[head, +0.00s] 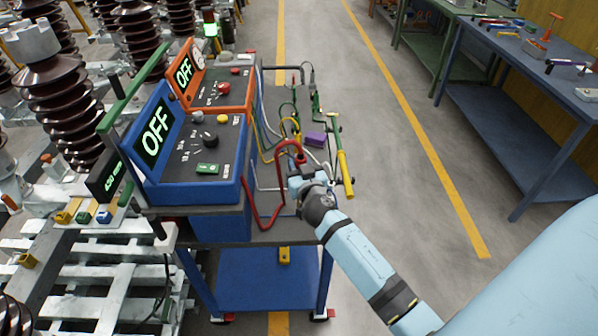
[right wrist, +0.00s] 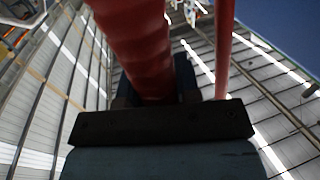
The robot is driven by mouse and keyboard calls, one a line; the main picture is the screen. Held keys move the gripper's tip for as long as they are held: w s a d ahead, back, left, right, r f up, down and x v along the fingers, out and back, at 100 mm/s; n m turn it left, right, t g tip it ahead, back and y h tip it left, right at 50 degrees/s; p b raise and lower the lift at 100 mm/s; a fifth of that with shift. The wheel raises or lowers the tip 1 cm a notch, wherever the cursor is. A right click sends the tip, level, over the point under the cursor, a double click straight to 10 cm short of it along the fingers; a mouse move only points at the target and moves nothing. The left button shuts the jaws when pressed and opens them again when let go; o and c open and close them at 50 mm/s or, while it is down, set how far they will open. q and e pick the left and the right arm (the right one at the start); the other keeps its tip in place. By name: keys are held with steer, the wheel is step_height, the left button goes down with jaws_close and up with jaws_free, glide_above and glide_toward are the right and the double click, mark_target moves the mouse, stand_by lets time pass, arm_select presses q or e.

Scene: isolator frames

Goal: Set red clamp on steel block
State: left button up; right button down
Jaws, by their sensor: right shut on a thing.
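My right gripper (head: 303,178) is shut on the red clamp (head: 301,159), beside the right edge of the trolley in the head view. A red cable (head: 277,180) arches from the clamp and loops down towards the blue OFF box. In the right wrist view, the clamp's thick red body (right wrist: 140,45) rises from the gripper (right wrist: 160,105), with a thinner red length (right wrist: 224,45) beside it. The gripper hides part of the clamp. I cannot pick out the steel block with certainty. My left gripper is not in view.
A trolley (head: 262,285) carries the blue box (head: 170,180) and orange box (head: 225,88), both reading OFF. Green and yellow clamps and a purple block (head: 315,139) lie near the gripper. Ribbed brown insulators (head: 65,100) stand left. Open floor (head: 400,200) separates the trolley from benches at right.

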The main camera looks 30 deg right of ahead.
step_height(320, 180, up, 15)
steer(key=p, duration=0.1)
steer(key=shift+r, duration=0.2)
steer(key=shift+f, duration=0.1)
